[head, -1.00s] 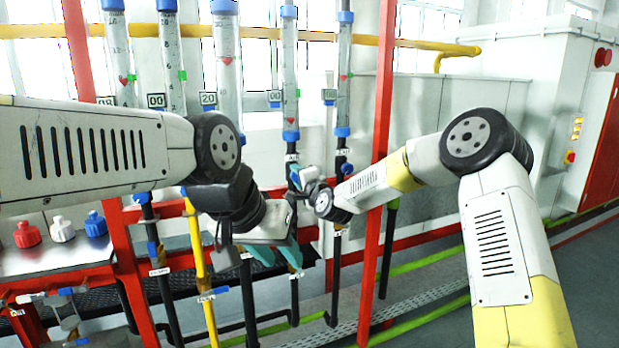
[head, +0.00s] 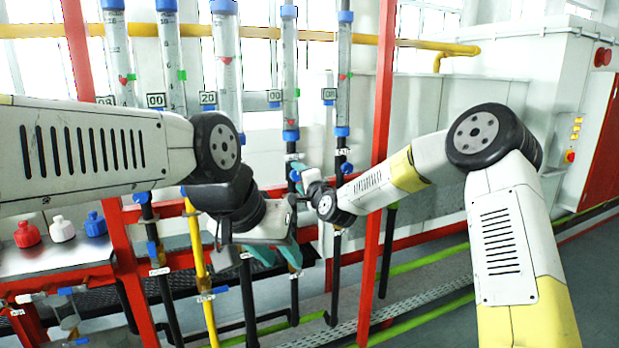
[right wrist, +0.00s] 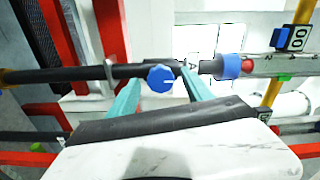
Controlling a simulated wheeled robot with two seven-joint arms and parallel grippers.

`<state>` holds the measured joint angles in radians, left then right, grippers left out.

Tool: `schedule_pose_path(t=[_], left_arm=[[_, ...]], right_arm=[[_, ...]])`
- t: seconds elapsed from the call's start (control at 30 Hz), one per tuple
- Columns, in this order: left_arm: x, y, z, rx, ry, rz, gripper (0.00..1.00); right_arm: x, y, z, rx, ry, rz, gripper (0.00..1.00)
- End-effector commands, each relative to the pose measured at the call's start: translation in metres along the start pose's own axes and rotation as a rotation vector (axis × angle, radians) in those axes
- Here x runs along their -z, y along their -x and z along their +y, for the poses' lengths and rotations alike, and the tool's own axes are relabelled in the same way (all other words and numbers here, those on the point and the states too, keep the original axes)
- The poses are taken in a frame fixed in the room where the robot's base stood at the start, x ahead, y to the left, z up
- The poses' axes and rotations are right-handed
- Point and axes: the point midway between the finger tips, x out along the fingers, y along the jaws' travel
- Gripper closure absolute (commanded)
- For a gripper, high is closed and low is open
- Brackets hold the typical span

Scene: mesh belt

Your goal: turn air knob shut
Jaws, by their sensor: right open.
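A blue round knob (right wrist: 160,78) with a white mark sits on a dark pipe (right wrist: 85,73) in the right wrist view. My right gripper (right wrist: 161,87) is open, with one teal finger on either side of the knob. I cannot tell whether either finger touches it. In the head view, a blue knob (head: 296,175) shows beside my right gripper (head: 307,179), whose fingers are not clear there. My left gripper (head: 278,257) hangs lower, in front of the pipes, with its teal fingers apart and nothing visible between them.
Clear tubes (head: 290,75) with blue fittings stand above dark pipes. A red post (head: 377,150) stands behind my right forearm, and a yellow pipe (head: 199,270) is at the left. Red, white and blue bottles (head: 62,230) stand on a shelf at the left.

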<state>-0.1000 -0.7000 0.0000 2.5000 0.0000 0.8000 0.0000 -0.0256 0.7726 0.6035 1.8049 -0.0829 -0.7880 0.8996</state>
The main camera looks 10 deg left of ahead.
Motion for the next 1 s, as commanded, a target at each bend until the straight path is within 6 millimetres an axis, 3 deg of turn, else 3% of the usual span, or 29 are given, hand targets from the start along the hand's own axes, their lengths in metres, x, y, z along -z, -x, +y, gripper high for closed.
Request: schedule_pose_path(t=[0.3, 0.83, 1.0], left_arm=[[0.0, 0.0, 0.0, 0.0, 0.0, 0.0, 0.64], [0.0, 0.0, 0.0, 0.0, 0.0, 0.0, 0.64], [0.0, 0.0, 0.0, 0.0, 0.0, 0.0, 0.64]], right_arm=[[0.001, 0.052, 0.0, -0.001, 0.0, 0.0, 0.41], [0.0, 0.066, -0.002, -0.012, 0.025, -0.007, 0.41], [0.01, 0.092, -0.01, -0.119, 0.217, -0.051, 0.41]])
